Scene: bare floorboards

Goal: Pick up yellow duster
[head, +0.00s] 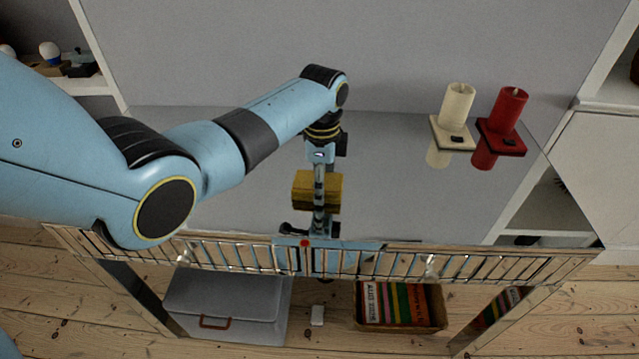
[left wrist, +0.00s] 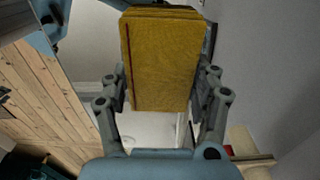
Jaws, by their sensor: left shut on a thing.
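The yellow duster (head: 301,189) is a yellow block-like thing above the glossy grey tabletop, left of the middle of the head view. My left gripper (head: 319,184) comes down over it from the back and is shut on it. In the left wrist view the duster (left wrist: 163,58) sits between the two fingers of my left gripper (left wrist: 160,88), with a thin dark red line down its face. I cannot tell how far it is from the tabletop. My right gripper is not in view.
The glossy tabletop (head: 400,200) is mostly clear. A cream candle (head: 457,105) and a red candle (head: 508,108) stand on square holders at the back right. A slatted rail (head: 480,268) runs along the front. Below are a grey case (head: 225,300) and a book box (head: 400,322).

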